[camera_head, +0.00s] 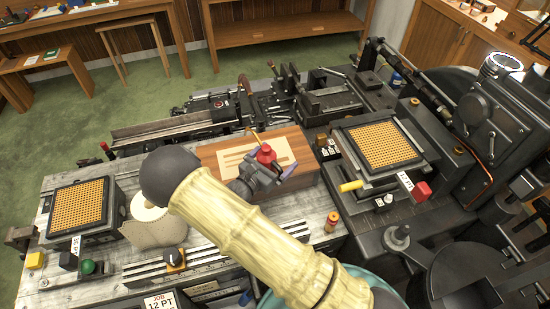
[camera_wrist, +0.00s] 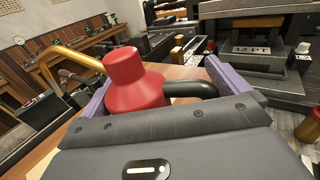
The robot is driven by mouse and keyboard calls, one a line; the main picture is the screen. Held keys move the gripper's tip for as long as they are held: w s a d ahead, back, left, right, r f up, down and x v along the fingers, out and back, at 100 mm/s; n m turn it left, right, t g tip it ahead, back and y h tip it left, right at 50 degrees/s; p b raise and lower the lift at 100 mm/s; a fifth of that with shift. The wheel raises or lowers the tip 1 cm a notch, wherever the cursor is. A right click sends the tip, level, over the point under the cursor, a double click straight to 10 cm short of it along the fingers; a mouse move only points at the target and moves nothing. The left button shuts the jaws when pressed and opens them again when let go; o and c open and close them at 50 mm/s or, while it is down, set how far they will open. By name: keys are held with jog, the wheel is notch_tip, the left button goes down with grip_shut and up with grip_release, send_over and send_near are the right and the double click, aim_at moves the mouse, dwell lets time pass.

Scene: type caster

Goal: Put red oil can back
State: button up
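The red oil can (camera_head: 266,155) has a tapered top, a brass spout and a dark handle. It stands over a pale panel (camera_head: 235,157) on the wooden block. In the wrist view the can (camera_wrist: 135,85) sits between my gripper's two purple fingers. Its spout points left and its handle reaches right, close to the right finger. My gripper (camera_head: 280,170) is spread wide around the can. My gripper's body hides the can's lower part in the wrist view (camera_wrist: 165,95), so contact there cannot be seen.
The wooden block (camera_head: 305,180) lies on a grey workbench crowded with machinery. A tray of type (camera_head: 78,203) stands at left and another (camera_head: 380,144) at right. A small orange-capped bottle (camera_head: 332,221) stands on the bench at the right of my arm.

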jog(key=shift+r, duration=0.25)
jog(key=b+v, duration=0.3)
jog(key=v, duration=0.9)
jog(key=shift+f, duration=0.2)
